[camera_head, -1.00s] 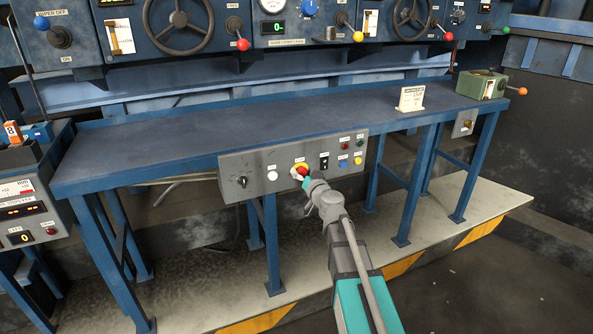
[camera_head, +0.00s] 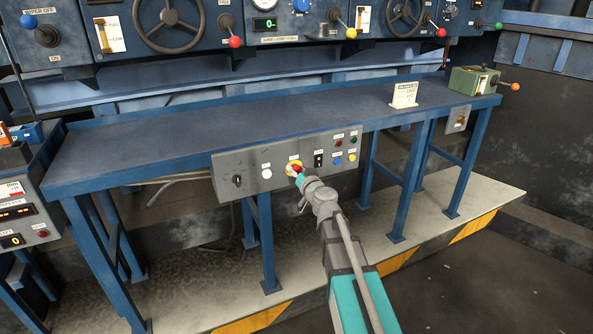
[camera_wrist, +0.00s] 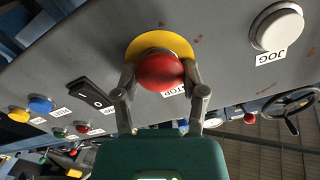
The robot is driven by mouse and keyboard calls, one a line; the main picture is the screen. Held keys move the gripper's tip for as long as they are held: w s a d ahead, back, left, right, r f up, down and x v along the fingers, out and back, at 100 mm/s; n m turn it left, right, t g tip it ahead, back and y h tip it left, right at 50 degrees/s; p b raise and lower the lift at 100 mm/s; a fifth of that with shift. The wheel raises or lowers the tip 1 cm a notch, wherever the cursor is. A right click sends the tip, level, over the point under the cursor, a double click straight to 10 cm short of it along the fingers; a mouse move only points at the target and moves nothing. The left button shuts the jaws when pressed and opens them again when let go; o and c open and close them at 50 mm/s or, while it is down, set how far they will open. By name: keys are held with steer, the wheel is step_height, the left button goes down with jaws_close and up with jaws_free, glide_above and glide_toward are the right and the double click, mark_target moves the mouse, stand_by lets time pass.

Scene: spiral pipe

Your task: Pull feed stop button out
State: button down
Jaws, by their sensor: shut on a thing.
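The feed stop button is a red mushroom button (camera_head: 297,168) on a yellow disc, on the front of the grey control panel (camera_head: 225,166). In the wrist view the red button (camera_wrist: 160,72) sits in front of the yellow disc (camera_wrist: 165,42), upper middle. My gripper (camera_head: 300,176) reaches up to it from below right. In the wrist view its two fingers (camera_wrist: 162,88) are shut on the button, one on each side. The label beside the button is partly hidden by a finger. I cannot tell how far the button stands out from the panel.
A white JOG button (camera_wrist: 277,26) is close to the right in the wrist view. A black rocker switch (camera_wrist: 91,93) and small coloured buttons lie to the left. The panel hangs under the front edge of a long blue table (camera_head: 150,150). Open floor lies in front.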

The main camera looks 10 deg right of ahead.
steer(key=shift+s, duration=0.2)
steer(key=shift+c, duration=0.8)
jaws_free()
steer(key=shift+d, duration=0.1)
steer(key=v, duration=0.7)
steer(key=shift+s, duration=0.25)
